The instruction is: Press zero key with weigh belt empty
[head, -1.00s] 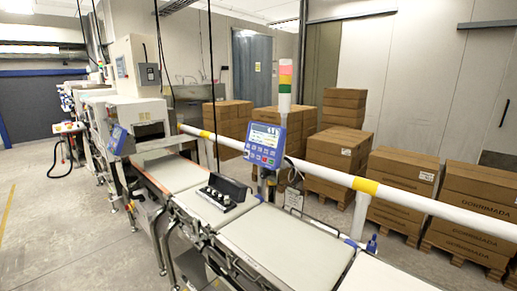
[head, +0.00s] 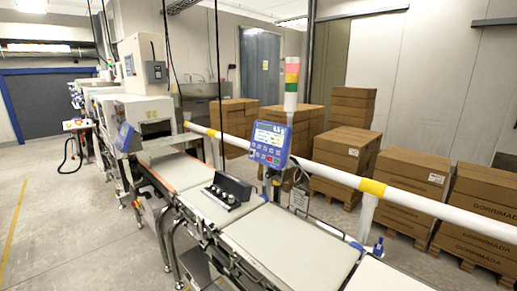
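The blue weighing terminal (head: 270,144) stands on a post behind the belt line, with a lit screen (head: 270,134) and a keypad below it. The screen shows a number that looks like 6.5, too small to be sure. The zero key cannot be singled out among the small keys. A black block with several round knobs (head: 228,190) rests on the short belt section (head: 205,208) in front of the terminal. A longer pale belt (head: 290,242) nearer to me is bare. I cannot tell which section is the weigh belt. Neither gripper is in view.
A white rail with yellow bands (head: 410,198) runs behind the belts. A signal tower (head: 291,82) rises behind the terminal. Stacked cartons (head: 345,150) stand beyond the rail. A machine housing (head: 140,118) is upstream. The floor at left (head: 60,220) is clear.

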